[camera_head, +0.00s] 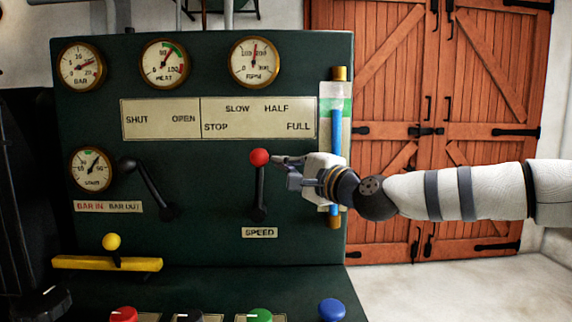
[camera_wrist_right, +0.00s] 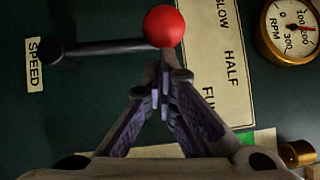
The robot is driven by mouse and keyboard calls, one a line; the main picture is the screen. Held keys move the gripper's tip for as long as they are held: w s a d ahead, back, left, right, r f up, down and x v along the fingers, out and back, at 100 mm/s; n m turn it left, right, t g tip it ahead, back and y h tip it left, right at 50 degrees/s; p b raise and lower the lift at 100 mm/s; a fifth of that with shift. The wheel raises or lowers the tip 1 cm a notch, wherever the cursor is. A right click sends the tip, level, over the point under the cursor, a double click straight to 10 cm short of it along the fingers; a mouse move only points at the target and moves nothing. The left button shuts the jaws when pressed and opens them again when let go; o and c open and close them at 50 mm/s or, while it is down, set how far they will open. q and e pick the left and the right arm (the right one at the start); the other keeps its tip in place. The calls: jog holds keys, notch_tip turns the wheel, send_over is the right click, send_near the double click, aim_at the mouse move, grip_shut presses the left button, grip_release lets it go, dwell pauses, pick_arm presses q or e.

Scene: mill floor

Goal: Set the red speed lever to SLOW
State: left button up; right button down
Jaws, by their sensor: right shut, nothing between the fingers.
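The speed lever (camera_head: 260,187) has a red ball knob (camera_head: 260,157) on a black shaft above the SPEED label (camera_head: 259,232). It stands about upright, its knob below the gap between SLOW and HALF on the scale plate (camera_head: 259,118). My right gripper (camera_head: 280,161) comes in from the right, its fingertips just right of the knob. In the right wrist view the fingers (camera_wrist_right: 161,85) are shut and empty, with their tips at the edge of the red knob (camera_wrist_right: 164,26). I cannot tell whether they touch it. My left gripper is not in view.
A blue-filled gauge tube (camera_head: 336,120) stands at the panel's right edge, behind my right gripper. A black lever (camera_head: 147,182) and a yellow-knobbed lever (camera_head: 111,242) are to the left. Coloured knobs, including a green one (camera_head: 260,316), line the bottom. Wooden doors (camera_head: 400,60) stand behind.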

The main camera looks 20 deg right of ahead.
aim_at(266, 157)
jog(key=shift+a, duration=0.1)
jog(key=a, duration=0.1)
jog(key=a+r, duration=0.1)
jog(key=w+a, duration=0.1)
jog(key=shift+a+r, duration=0.15)
jog(key=shift+a, duration=0.2)
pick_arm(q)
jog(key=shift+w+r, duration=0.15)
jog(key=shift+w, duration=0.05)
pick_arm(e)
jog(key=shift+d, duration=0.1)
